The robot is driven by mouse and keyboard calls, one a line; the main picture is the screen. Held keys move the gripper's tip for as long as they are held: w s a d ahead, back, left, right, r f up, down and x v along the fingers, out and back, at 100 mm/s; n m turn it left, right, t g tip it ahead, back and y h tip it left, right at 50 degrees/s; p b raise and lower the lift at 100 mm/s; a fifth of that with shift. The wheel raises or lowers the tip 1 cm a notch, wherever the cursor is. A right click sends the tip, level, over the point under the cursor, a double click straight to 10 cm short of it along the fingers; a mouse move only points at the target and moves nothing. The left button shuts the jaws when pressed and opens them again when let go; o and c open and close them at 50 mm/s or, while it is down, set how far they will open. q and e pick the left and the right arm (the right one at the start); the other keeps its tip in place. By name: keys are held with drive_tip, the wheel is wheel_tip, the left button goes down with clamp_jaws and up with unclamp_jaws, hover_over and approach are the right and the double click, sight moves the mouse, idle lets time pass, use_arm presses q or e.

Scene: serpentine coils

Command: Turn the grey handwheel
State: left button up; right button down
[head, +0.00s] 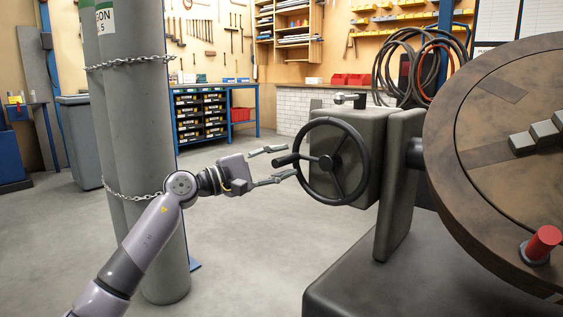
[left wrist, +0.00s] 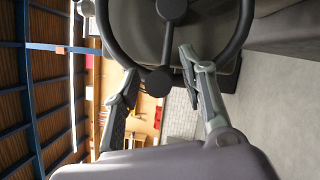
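The handwheel (head: 328,163), a dark grey ring with spokes, stands upright on the side of a grey housing. Its knob handle (head: 285,160) sticks out from the left part of the rim. My left gripper (head: 288,161) is open, with one finger above the knob and one below it. In the left wrist view the round knob end (left wrist: 158,81) shows between the two spread fingers (left wrist: 158,65), with a gap on each side. The wheel's rim (left wrist: 112,38) and hub (left wrist: 171,8) are beyond it. My right gripper is not in view.
The grey housing (head: 381,135) stands on a dark base (head: 345,275). A large brown disc (head: 455,150) with a red knob (head: 544,242) fills the right. Chained gas cylinders (head: 145,120) stand left, behind my left arm. Open floor (head: 240,250) lies in front.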

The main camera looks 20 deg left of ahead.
use_arm(q)
drive_tip(key=v, duration=1.1)
drive_tip(key=shift+s+a, duration=0.15)
drive_tip(key=shift+s, duration=0.05)
